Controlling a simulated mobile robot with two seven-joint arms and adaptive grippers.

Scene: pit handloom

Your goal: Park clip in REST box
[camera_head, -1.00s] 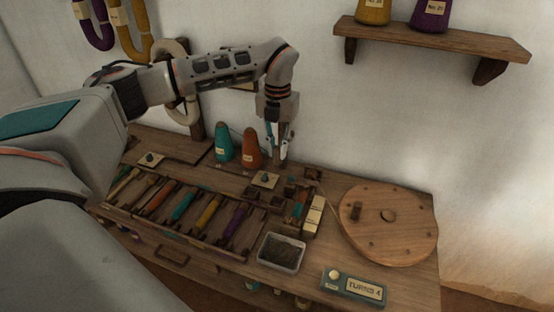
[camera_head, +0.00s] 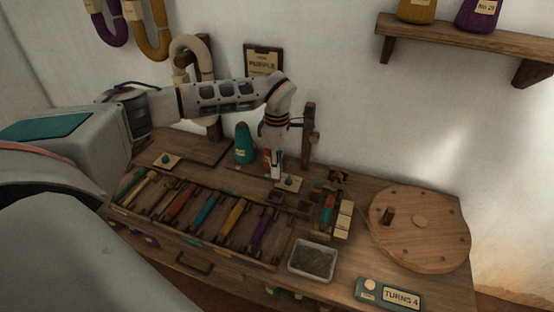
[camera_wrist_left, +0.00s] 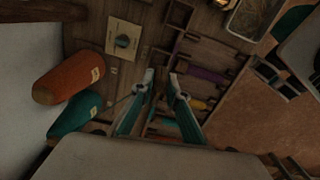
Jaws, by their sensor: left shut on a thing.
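My left gripper (camera_head: 275,174) points down over the back of the wooden table, just in front of the orange cone (camera_head: 266,160) and behind a pale plate with a dark round knob (camera_head: 289,183). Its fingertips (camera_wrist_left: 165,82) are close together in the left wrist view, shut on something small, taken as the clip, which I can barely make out. A thin line runs from near the teal cone (camera_wrist_left: 75,112) toward the fingers. Small compartments (camera_head: 338,180) stand to the right of the gripper; I cannot read a REST label on any. My right gripper is not in view.
A rack of coloured shuttles (camera_head: 200,214) fills the table's front left. A dark post (camera_head: 309,135) rises behind the gripper.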

